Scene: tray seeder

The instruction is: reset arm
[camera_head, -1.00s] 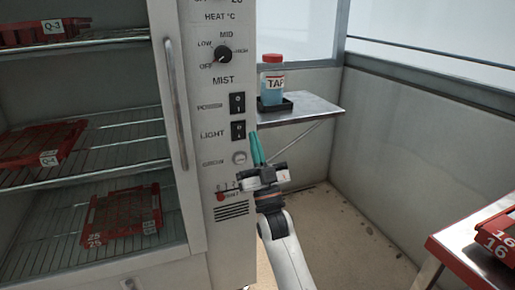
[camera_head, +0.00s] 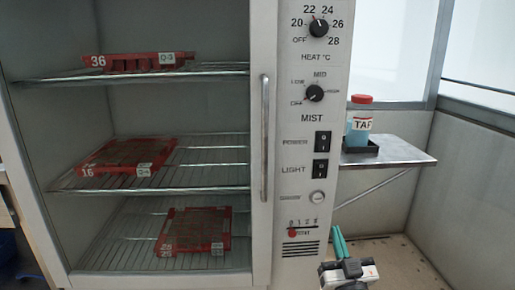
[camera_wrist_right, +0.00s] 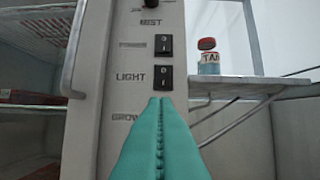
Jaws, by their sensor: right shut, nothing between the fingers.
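My right gripper (camera_head: 340,243) shows at the bottom of the head view, in front of the lower right part of the cabinet's control panel (camera_head: 315,130). Its teal fingers are shut with nothing between them. In the right wrist view the closed fingers (camera_wrist_right: 160,135) point up at the panel, just below the LIGHT switch (camera_wrist_right: 161,78), apparently apart from it. My left gripper is in neither view.
A vertical handle (camera_head: 265,138) edges the panel. A TAP bottle (camera_head: 360,125) stands in a black holder on a side shelf (camera_head: 408,151).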

